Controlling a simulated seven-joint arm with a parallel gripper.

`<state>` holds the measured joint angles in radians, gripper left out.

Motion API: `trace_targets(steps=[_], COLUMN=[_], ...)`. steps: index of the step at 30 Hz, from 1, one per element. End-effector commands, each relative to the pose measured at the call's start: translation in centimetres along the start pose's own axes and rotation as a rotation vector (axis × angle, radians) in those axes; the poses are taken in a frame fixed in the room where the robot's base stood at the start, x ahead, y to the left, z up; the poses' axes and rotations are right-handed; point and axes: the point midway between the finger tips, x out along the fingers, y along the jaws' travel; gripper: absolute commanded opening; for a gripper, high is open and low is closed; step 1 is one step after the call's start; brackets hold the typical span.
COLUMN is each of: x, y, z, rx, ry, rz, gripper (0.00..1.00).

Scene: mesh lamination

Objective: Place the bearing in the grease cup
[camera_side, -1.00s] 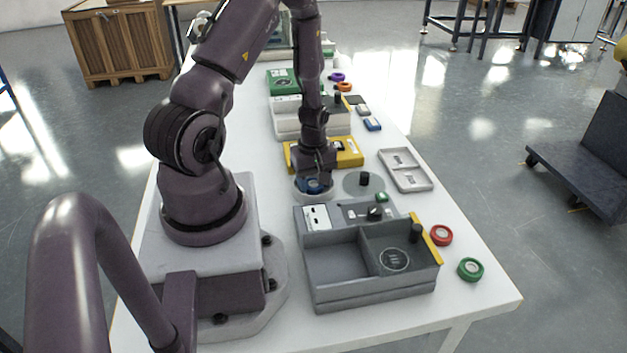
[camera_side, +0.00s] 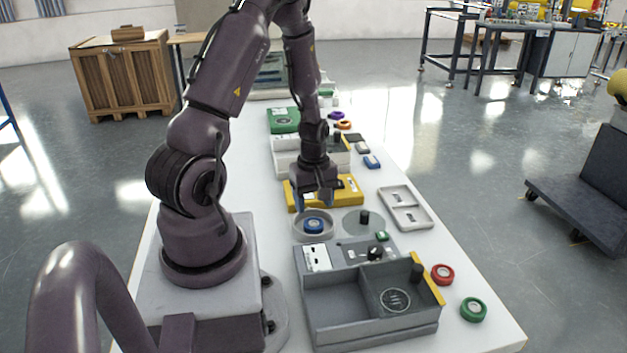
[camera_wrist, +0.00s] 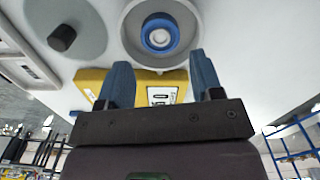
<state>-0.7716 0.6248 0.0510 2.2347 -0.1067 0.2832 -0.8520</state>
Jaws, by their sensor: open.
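The blue bearing (camera_side: 314,225) lies inside the round pale grease cup (camera_side: 297,232). In the wrist view the bearing (camera_wrist: 160,33) is a blue ring with a pale centre, lying flat within the cup's rim (camera_wrist: 131,27). My gripper (camera_side: 319,202) is above and just behind the cup, clear of the bearing. In the wrist view my gripper's two blue fingers (camera_wrist: 160,75) are spread apart with nothing between them.
A yellow box (camera_side: 349,189) stands behind the cup. A grey disc with a black knob (camera_side: 364,217) is right of it, and a pale two-slot tray (camera_side: 421,218) further right. A grey divided bin (camera_side: 335,304) stands in front. Red (camera_side: 442,274) and green (camera_side: 473,309) rings lie near the right edge.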

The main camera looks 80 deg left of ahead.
Motion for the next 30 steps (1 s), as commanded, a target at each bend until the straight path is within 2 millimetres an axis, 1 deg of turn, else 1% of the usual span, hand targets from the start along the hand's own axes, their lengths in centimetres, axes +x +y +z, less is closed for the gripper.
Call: trace_targets(steps=[1, 6, 9, 13, 14, 16, 17, 20, 21, 23, 24, 26, 27, 30], x=[-1.2, -4.2, -5.4, -6.5, -6.9, -8.3, -9.2, -12.9, -14.6, -17.2, -18.7, -20.9, -22.3, -25.0], y=[0.1, 0.0, 0.1, 0.1, 0.3, 1.0, 1.3, 2.5, 2.8, 2.8, 2.5, 1.9, 1.2, -0.8], z=[-0.1, 0.0, 0.0, 0.2, 0.4, 1.3, 2.0, 5.2, 6.8, 9.3, 11.0, 13.3, 14.8, 17.9], rx=[0.001, 0.001, 0.001, 0.012, 0.028, 0.098, 0.143, 0.362, 0.471, 0.640, 0.753, 0.920, 1.029, 1.283], ry=[0.004, 0.002, 0.002, 0.001, 0.002, 0.011, 0.015, 0.041, 0.055, 0.080, 0.097, 0.129, 0.151, 0.212], rz=[0.005, 0.003, 0.002, 0.005, 0.009, 0.032, 0.045, 0.108, 0.135, 0.178, 0.205, 0.246, 0.272, 0.333], gripper=[0.60, 0.60, 0.60, 0.60, 0.60, 0.60, 0.60, 0.60, 0.60, 0.60, 0.60, 0.60, 0.60, 0.60])
